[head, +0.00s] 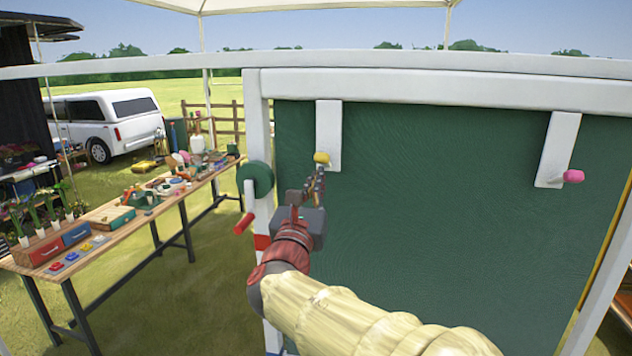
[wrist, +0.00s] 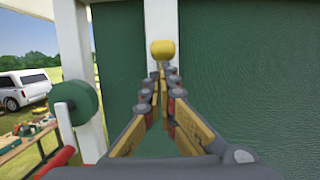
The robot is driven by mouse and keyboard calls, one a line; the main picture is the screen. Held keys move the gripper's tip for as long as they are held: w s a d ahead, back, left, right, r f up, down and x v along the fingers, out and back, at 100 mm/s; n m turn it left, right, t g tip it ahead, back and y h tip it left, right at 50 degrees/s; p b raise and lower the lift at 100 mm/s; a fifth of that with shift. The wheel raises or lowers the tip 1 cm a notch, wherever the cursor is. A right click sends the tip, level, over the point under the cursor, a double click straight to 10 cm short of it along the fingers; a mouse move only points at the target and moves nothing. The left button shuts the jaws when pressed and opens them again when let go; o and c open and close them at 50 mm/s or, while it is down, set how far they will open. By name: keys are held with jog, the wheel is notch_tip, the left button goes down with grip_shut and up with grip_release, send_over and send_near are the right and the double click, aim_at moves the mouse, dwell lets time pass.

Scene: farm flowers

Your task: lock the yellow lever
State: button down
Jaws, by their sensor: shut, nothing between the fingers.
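The yellow lever's knob (head: 321,158) sits at the lower end of a white plate (head: 328,125) on the green board (head: 440,200). In the wrist view the yellow knob (wrist: 162,49) is straight ahead, just beyond my fingertips. My gripper (head: 318,178) is shut and empty, its tips just below the knob in the head view. In the wrist view the fingers (wrist: 163,75) meet under the knob; whether they touch it I cannot tell. The lever's shaft is hidden.
A pink knob (head: 573,177) on a second white plate (head: 558,150) is at the right. A green wheel (head: 256,179) with a red handle (head: 243,223) is left of my gripper. A wooden table (head: 120,215) with tools and small boxes stands further left.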

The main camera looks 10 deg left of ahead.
jog(key=shift+r+p, duration=0.4)
jog(key=shift+p, duration=0.35)
